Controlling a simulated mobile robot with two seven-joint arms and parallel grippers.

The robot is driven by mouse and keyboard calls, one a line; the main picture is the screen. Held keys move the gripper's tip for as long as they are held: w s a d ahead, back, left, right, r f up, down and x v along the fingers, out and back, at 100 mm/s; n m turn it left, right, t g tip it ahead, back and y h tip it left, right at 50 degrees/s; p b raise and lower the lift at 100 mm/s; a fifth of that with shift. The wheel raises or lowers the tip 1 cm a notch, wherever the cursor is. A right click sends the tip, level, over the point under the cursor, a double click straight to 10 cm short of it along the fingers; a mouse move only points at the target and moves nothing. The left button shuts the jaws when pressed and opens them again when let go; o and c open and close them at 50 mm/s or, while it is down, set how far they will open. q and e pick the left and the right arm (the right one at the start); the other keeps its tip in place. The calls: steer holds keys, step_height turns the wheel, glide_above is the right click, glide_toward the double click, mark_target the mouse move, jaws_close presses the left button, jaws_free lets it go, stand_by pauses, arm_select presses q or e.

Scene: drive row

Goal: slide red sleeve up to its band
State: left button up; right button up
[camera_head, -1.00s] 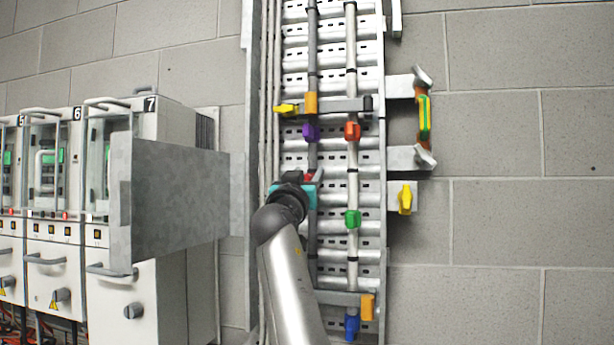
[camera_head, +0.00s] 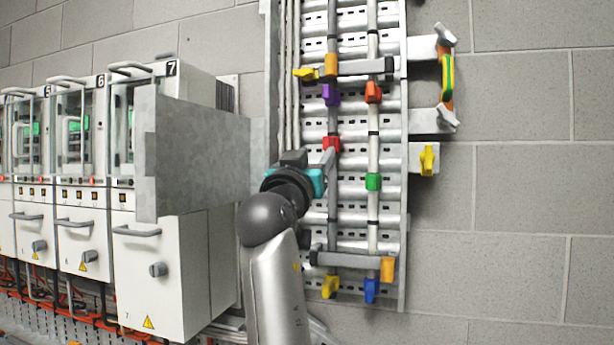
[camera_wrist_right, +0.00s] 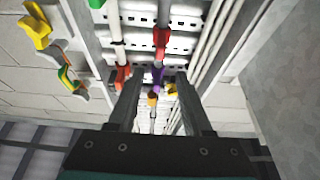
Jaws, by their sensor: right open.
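The red sleeve (camera_head: 332,143) sits on the left of two upright rods (camera_head: 333,210), below a purple sleeve (camera_head: 331,93). Dark bands ring the rods; I cannot tell which one belongs to the red sleeve. My right gripper (camera_head: 328,162) is open and empty, just below the red sleeve at the left rod. In the right wrist view, the two fingers of the right gripper (camera_wrist_right: 157,80) stand apart, and the red sleeve (camera_wrist_right: 160,42) appears between their lines, beyond the tips. I see no contact with it. My left gripper is not in view.
An orange-red sleeve (camera_head: 373,92) and a green sleeve (camera_head: 373,181) sit on the right rod. A grey crossbar (camera_head: 355,69) spans the rods above. A metal plate (camera_head: 200,155) juts out left of my arm, before white cabinets (camera_head: 160,260).

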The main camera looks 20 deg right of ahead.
steer(key=shift+b+v, duration=0.5)
steer(key=shift+v, duration=1.8)
